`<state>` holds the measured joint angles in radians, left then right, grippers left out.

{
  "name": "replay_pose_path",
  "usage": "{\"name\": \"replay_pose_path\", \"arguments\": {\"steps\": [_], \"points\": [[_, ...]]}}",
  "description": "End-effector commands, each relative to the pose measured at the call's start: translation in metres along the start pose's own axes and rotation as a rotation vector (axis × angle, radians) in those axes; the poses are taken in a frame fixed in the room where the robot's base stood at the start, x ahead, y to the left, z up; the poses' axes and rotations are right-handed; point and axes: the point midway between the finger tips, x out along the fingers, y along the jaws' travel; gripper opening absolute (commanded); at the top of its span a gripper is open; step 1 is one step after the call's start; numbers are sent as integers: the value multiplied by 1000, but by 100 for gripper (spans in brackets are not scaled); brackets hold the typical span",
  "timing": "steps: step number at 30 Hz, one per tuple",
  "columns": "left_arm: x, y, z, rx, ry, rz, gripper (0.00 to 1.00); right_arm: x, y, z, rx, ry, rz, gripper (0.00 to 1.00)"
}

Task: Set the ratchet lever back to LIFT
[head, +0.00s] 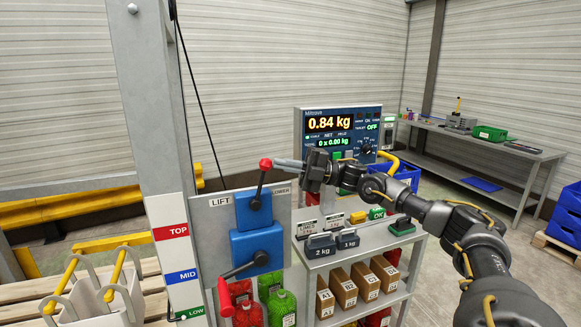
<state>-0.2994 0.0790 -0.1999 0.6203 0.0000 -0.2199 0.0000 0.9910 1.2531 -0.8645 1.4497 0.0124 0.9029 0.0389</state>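The ratchet lever (260,185) is a short black rod with a red ball knob (265,163) on top. It rises from a blue housing (253,213) on a grey panel marked LIFT at left and LOWER at right. The lever leans a little right of upright, towards the LOWER side. My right gripper (278,162) comes in from the right, with its grey fingertips level with the knob and close to its right side. I cannot tell whether they touch it. The fingers overlap edge-on, so their opening is hidden. My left gripper is not in view.
Below the lever is a larger blue housing (256,243) with a black crank and red grip (225,297). A post (150,130) with TOP, MID and LOW labels stands left. A scale display (340,125) and a shelf cart with weights (321,244) and boxes stand right.

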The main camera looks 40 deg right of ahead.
Motion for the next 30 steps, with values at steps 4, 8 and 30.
{"name": "replay_pose_path", "arguments": {"steps": [4, 8, 30], "points": [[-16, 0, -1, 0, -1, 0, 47, 17, 13, -4, -6, 3, -13, 0], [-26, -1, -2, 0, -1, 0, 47, 30, 17, -6, -30, 4, -120, 0], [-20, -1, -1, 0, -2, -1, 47, 91, 3, -18, -26, 3, -127, 0]]}}
